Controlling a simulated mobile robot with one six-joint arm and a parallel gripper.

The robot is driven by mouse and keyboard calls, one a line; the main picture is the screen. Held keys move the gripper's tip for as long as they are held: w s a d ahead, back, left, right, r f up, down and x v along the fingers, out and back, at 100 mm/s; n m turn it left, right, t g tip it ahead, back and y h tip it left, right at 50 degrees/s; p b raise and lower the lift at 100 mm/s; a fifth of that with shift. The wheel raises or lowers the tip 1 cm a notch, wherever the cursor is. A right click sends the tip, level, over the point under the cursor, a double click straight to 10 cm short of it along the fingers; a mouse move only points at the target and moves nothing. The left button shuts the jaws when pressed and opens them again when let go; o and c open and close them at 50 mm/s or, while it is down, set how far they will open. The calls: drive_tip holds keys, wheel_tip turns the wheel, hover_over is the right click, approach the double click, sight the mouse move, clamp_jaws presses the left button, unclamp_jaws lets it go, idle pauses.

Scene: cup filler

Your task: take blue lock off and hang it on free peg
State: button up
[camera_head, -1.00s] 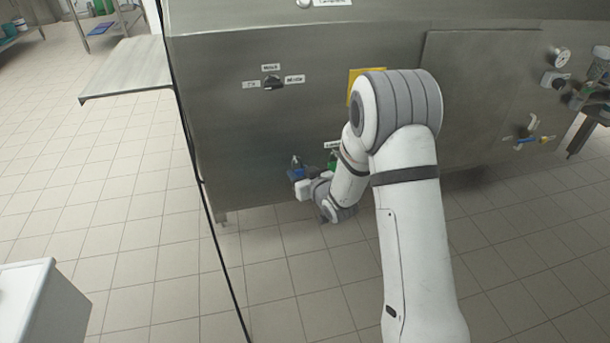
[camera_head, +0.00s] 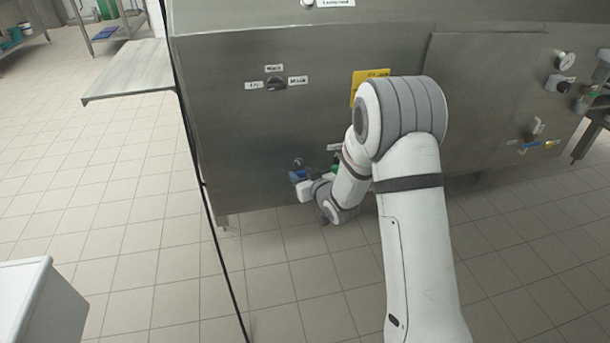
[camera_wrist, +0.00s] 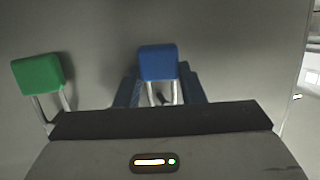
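The blue lock (camera_wrist: 158,63) shows in the middle of the wrist view, its metal shackle reaching towards my gripper housing. My gripper (camera_wrist: 160,88) has its dark blue fingers on both sides of the lock. The lock covers part of them, so I cannot tell whether they touch it. In the head view my gripper (camera_head: 298,174) is at the lower left of the steel panel, and the lock cannot be told from the blue fingers. A green lock (camera_wrist: 38,75) hangs beside it, left in the wrist view. In the head view it is partly hidden behind my arm. No free peg is clearly visible.
The steel machine (camera_head: 230,130) carries a rotary switch (camera_head: 276,84) and a yellow sign (camera_head: 370,78). A steel side table (camera_head: 130,72) stands left; the floor before the machine is clear.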

drive_tip(key=o, duration=0.5)
drive_tip(key=p+v, duration=0.1)
drive_tip(key=v, duration=0.7)
drive_tip(key=s+d+r+m+g+h+p, duration=0.1)
drive_tip(key=s+d+r+h+p, duration=0.1)
drive_tip(key=d+r+p, duration=0.35)
drive_tip(key=s+d+r+m+g+h+p, duration=0.1)
drive_tip(key=s+d+r+h+p, duration=0.15)
drive_tip(key=r, duration=0.55)
drive_tip(key=s+d+r+m+g+h+p, duration=0.1)
drive_tip(key=s+d+r+h+p, duration=0.15)
drive_tip(key=r+p, duration=0.35)
drive_tip(key=s+d+r+m+g+p, duration=0.1)
drive_tip(key=s+r+g+p, duration=0.1)
drive_tip(key=s+r, duration=0.4)
drive_tip(key=s+d+r+m+g+p, duration=0.1)
drive_tip(key=s+d+r+g+p, duration=0.1)
drive_tip(key=s+r+p, duration=0.3)
drive_tip(key=s+d+r+m+g+p, duration=0.1)
drive_tip(key=s+r+g+p, duration=0.2)
drive_tip(key=s+r, duration=0.4)
drive_tip(key=shift+s+d+h, duration=0.2)
drive_tip(key=shift+s, duration=1.1)
drive_tip(key=shift+s+d+h, duration=0.2)
drive_tip(key=shift+s, duration=1.1)
